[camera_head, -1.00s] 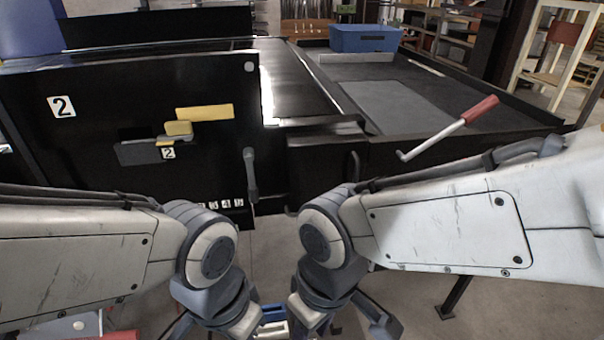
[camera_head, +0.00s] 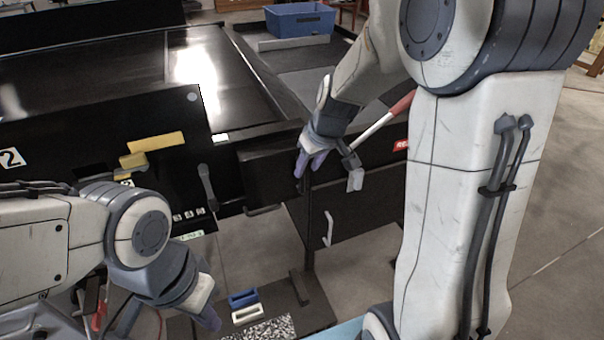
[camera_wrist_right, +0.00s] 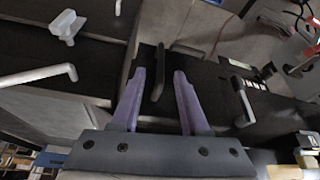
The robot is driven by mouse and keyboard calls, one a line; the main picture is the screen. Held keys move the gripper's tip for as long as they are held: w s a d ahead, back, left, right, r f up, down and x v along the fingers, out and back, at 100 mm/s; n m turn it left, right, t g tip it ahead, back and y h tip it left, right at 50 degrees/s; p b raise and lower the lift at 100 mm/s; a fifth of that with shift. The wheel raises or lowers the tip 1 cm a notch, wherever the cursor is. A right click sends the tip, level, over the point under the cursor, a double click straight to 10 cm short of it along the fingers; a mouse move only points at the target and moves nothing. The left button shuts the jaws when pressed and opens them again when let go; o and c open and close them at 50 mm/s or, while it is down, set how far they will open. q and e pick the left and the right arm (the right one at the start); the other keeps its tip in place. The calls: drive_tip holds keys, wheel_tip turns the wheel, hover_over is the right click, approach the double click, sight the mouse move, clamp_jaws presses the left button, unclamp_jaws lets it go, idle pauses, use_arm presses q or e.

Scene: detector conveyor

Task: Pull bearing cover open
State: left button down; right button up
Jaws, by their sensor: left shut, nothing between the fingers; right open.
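The bearing cover seems to be the black front (camera_head: 268,178) beside the conveyor, though its edges are hard to tell. My right gripper (camera_head: 306,165) is open with purple fingers, at the right end of this front. In the right wrist view, the open fingers (camera_wrist_right: 160,74) point toward a dark upright handle (camera_wrist_right: 157,68) that shows in the gap between them. I cannot tell whether they touch it. In the head view my right arm and fingers hide most of that handle. My left gripper (camera_head: 207,318) is shut and empty, low at the left, away from the cover.
A grey lever (camera_head: 206,187) hangs on the left panel. A lever with a red grip (camera_head: 401,103) is partly behind my right arm. A white handle (camera_head: 328,228) is on the lower front. Blue and white blocks (camera_head: 243,298) lie below. A blue bin (camera_head: 299,19) stands at the back.

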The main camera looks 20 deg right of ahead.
sight(303, 189)
drive_tip(key=x, duration=0.6)
drive_tip(key=shift+f, duration=0.15)
clamp_jaws()
idle(1.3)
